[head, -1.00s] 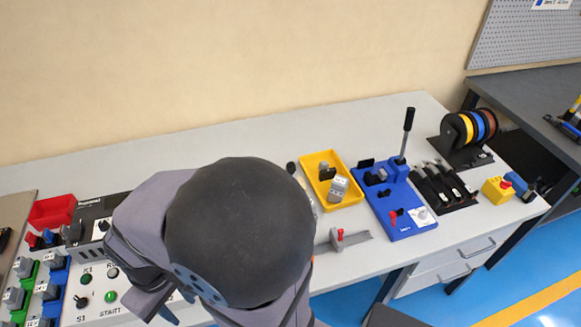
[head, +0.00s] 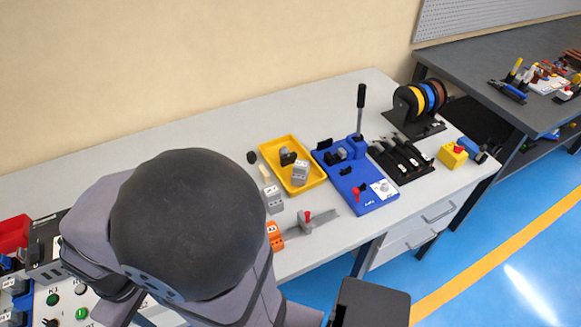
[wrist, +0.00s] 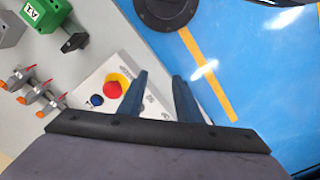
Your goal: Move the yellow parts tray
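The yellow parts tray (head: 321,178) lies on the grey bench in the head view, left of the blue bending tool. It holds a black part (head: 288,157) and a grey block (head: 300,171). My gripper (wrist: 160,80) shows in the wrist view with its two dark fingers apart and nothing between them. It is over a white panel with a red emergency button (wrist: 113,89), near the bench edge and the blue floor. In the head view my arm hides the gripper's fingertips. The tray is not in the wrist view.
The blue bender (head: 368,200) with an upright black lever (head: 360,100) stands right of the tray. A grey block (head: 273,198), an orange block (head: 274,236) and a rail with a red clip (head: 318,222) lie in front. Cable spools (head: 420,100) stand behind right.

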